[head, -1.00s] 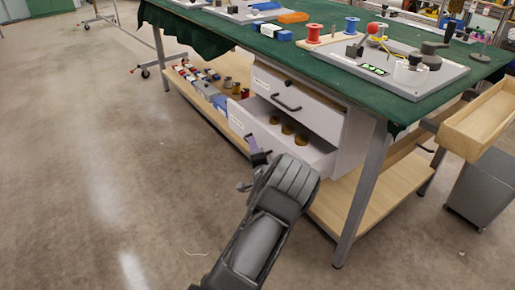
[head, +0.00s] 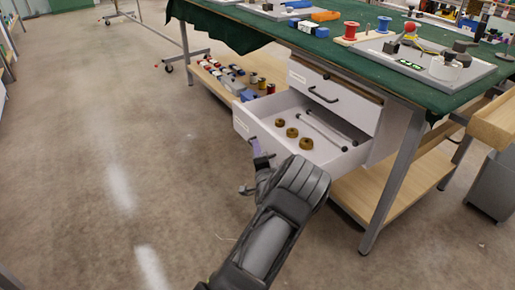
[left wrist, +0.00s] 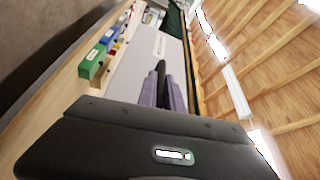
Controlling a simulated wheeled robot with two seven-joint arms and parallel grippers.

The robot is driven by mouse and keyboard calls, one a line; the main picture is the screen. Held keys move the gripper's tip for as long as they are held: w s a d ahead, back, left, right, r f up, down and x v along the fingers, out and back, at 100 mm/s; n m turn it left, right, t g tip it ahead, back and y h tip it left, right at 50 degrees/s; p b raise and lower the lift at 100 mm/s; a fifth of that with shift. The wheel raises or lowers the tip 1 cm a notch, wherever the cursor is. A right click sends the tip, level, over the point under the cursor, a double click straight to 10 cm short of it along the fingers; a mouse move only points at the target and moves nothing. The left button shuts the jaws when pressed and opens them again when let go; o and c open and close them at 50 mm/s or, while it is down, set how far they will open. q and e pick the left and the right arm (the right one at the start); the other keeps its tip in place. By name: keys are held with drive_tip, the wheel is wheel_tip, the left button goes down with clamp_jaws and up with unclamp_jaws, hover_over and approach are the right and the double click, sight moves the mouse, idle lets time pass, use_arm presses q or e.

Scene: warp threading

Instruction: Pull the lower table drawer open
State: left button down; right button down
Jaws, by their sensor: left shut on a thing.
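The white lower table drawer (head: 252,128) stands open under the green-topped table, its inside showing. It holds three brass-coloured round pieces and white rods with dark ends. My left gripper (head: 257,152) is at the drawer's front face, shut on its handle; the arm hides most of the grip in the head view. In the left wrist view the purple-grey fingers (left wrist: 171,92) close around the dark handle (left wrist: 161,68), against the white drawer front (left wrist: 143,68). My right gripper is not in view.
The upper drawer (head: 330,97) above is shut, with a dark handle. A wooden lower shelf (head: 218,82) carries small coloured items. A table leg (head: 392,182) stands right of the drawer. The floor (head: 110,170) at the left is clear.

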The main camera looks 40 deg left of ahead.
use_arm(q)
drive_tip(key=shift+f, duration=0.1)
drive_tip(key=c, duration=1.5)
unclamp_jaws()
drive_tip(key=p+v, duration=0.2)
drive_tip(key=v, duration=0.5)
drive_tip(key=shift+s+d, duration=0.25)
drive_tip(key=shift+d, duration=0.1)
